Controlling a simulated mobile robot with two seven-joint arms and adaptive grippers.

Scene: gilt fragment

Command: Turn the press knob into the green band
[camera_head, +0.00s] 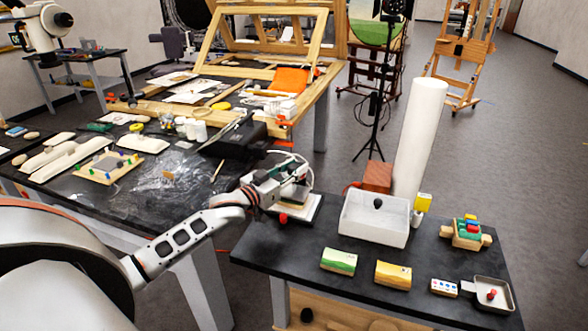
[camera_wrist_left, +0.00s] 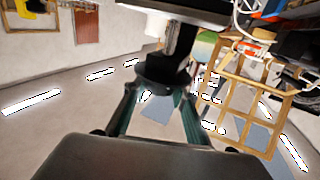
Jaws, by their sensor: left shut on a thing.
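My left gripper (camera_head: 284,186) reaches in over the near table and covers much of a small pale device (camera_head: 301,210), which seems to be the press. A red part shows low on its front. In the left wrist view my left gripper (camera_wrist_left: 163,88) has its two fingers closed in on a dark round part (camera_wrist_left: 165,70), which seems to be the press knob. A grey upright shaft (camera_wrist_left: 181,38) and a dark body are above it in the picture. The green band and the knob's pointing direction cannot be made out. My right gripper is not in view.
The left worktable (camera_head: 130,205) is cluttered.

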